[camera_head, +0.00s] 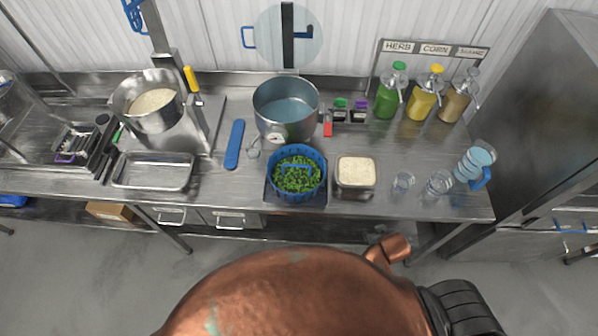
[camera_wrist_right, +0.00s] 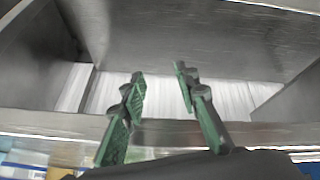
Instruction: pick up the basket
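The blue basket (camera_head: 297,197) stands upright on the metal counter (camera_head: 225,197), on a dark square base, near the front edge. It holds green peas or chopped greens, and a blue handle bar crosses its top. My right gripper (camera_wrist_right: 160,82) shows in the right wrist view with its two green-padded fingers apart and nothing between them. The basket does not show in that view. In the head view, my copper-coloured arm fills the bottom, below the counter and apart from the basket; the right fingertips cannot be made out there. My left gripper is not in view.
A metal pot (camera_head: 286,130) stands close behind the basket, and a container of rice (camera_head: 355,188) stands to its right. Glasses (camera_head: 403,183) and a blue-handled pitcher (camera_head: 474,167) are farther right. A blue spatula-like tool (camera_head: 235,145) and an empty tray (camera_head: 152,172) lie left.

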